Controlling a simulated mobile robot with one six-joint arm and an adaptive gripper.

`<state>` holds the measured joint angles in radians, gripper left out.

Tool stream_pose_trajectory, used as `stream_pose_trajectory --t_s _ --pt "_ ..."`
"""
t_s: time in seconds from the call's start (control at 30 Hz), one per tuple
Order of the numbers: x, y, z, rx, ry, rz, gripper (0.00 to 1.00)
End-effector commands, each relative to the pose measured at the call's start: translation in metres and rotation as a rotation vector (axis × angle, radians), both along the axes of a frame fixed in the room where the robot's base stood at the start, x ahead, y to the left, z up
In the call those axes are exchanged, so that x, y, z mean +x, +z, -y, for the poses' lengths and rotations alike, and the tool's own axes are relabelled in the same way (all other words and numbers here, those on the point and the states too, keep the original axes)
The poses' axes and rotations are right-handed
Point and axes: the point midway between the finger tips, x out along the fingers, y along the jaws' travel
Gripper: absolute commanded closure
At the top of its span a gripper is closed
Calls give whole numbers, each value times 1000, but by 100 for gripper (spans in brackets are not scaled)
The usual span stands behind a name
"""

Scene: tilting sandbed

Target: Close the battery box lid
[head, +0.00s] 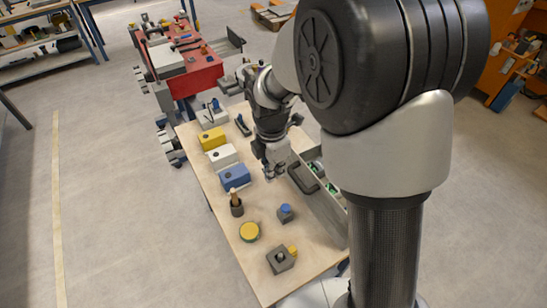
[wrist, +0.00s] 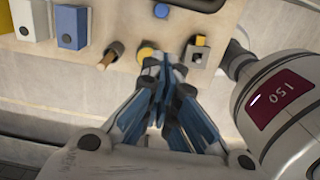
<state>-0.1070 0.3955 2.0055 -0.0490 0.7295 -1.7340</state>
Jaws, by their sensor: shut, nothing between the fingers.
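My gripper (head: 273,174) is over the wooden table in the head view, to the right of the blue box. In the wrist view its blue fingers (wrist: 164,62) are shut with nothing between them. A long grey box (head: 322,192) with green items inside stands along the table's right edge and is partly hidden by my arm. A dark grey tray-like part (head: 303,178) lies at its left side. I cannot tell for sure which of these is the battery box or its lid. In the wrist view a dark rounded edge (wrist: 198,3) shows at the top.
Yellow (head: 212,138), white (head: 222,155) and blue (head: 235,178) boxes line the table's left side. A red vehicle (head: 187,72) is behind.

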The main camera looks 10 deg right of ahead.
Motion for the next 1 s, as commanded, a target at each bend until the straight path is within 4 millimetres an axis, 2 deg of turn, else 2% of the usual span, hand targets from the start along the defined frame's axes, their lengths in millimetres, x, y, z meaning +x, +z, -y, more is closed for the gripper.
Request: stream_pose_trajectory --t_s 0.47,0.53,0.7,1.0 --pt "0 -98 4 0 -4 -4 100" --pt "6 -86 17 0 -9 3 100" --pt "10 -79 34 0 -8 1 100" --pt "12 -76 39 0 -5 0 100"
